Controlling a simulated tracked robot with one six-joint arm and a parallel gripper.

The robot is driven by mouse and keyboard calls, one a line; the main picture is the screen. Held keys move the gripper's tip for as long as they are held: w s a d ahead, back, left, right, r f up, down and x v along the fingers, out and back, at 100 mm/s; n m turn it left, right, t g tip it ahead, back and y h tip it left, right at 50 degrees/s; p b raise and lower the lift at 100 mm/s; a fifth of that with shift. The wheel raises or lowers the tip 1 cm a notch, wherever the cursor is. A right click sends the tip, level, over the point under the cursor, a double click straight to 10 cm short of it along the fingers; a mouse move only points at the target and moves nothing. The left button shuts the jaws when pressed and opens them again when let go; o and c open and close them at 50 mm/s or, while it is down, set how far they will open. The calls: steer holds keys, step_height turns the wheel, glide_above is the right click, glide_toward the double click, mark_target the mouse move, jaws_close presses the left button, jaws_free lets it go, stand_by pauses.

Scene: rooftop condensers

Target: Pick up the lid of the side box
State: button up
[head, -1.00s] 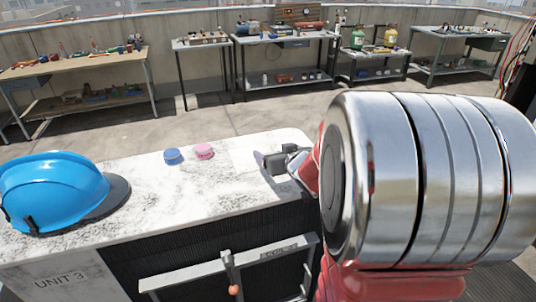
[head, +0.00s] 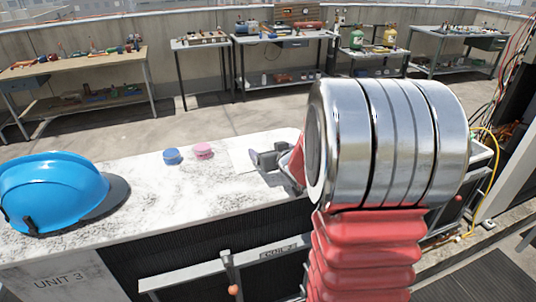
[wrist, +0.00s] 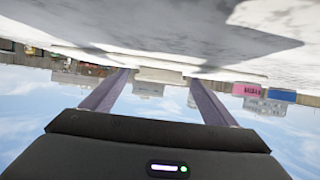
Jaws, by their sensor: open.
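My gripper (head: 258,157) is open, low over the white top of the unit (head: 130,195) in the head view. Its jaws point left, by a flat white panel (head: 236,160) on that top. I cannot tell for sure whether this panel is the lid. The wrist view is upside down and shows the two fingers (wrist: 158,98) spread apart, with a pale block (wrist: 160,76) beyond them in the gap. Nothing is held. At right, behind my arm, a white rim (head: 483,155) shows, possibly of the side box; my arm hides most of it.
A blue hard hat (head: 55,190) sits on the unit's left part. A blue puck (head: 171,156) and a pink puck (head: 203,151) stand left of my gripper. A grey bar (head: 190,273) crosses the unit's front. A yellow cable (head: 492,175) hangs at right. Workbenches stand farther back.

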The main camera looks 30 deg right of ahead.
steer(key=c, duration=1.3)
steer(key=shift+r, duration=0.1)
step_height(320, 180, up, 9)
steer(key=shift+r, duration=0.45)
stand_by(0.7)
